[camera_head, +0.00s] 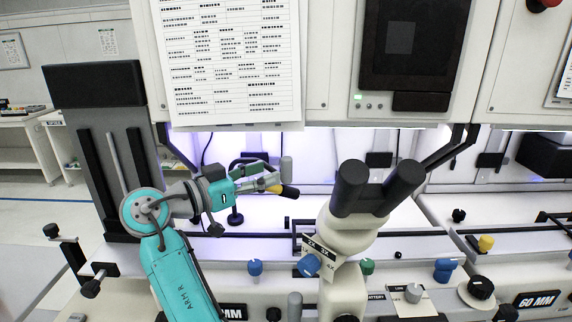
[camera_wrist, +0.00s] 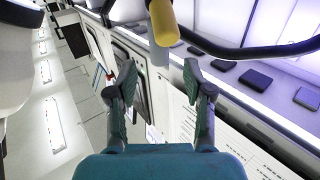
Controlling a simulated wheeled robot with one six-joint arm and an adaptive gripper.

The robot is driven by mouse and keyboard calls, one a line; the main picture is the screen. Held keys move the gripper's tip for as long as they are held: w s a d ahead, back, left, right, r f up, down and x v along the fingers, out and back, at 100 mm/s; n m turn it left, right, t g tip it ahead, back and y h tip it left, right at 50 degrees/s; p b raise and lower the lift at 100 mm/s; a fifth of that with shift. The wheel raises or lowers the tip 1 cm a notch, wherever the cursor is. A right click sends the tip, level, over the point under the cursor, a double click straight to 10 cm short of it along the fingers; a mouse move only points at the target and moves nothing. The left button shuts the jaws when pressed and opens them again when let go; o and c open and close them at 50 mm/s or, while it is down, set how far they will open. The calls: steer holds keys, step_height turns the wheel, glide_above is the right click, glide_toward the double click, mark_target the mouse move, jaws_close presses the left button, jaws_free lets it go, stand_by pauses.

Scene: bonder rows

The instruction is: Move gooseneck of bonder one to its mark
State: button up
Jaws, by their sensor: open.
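My gripper (camera_head: 268,180) is open and empty, stretched to the right over the left bonder's bench. In the wrist view its two fingers (camera_wrist: 160,76) stand apart. A yellow cylinder (camera_wrist: 165,22), seemingly the gooseneck's grip, lies at the top, in line with the gap and beyond the fingertips. A black curved tube (camera_wrist: 250,51) runs right from near it. In the head view a yellow piece (camera_head: 274,189) with a black end shows at the fingertips, partly hidden by them. A black base (camera_head: 235,217) stands below my gripper. I cannot make out the mark.
A microscope (camera_head: 350,225) with two black eyepieces stands right of my gripper. A printed sheet (camera_head: 228,65) and a dark screen (camera_head: 415,40) hang above. Blue (camera_head: 309,265) and green (camera_head: 367,267) knobs are at the front. A yellow knob (camera_head: 486,243) is on the right bonder.

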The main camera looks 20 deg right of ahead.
mark_target(282, 167)
steer(key=x, duration=0.6)
steer(key=shift+d, duration=0.35)
jaws_close()
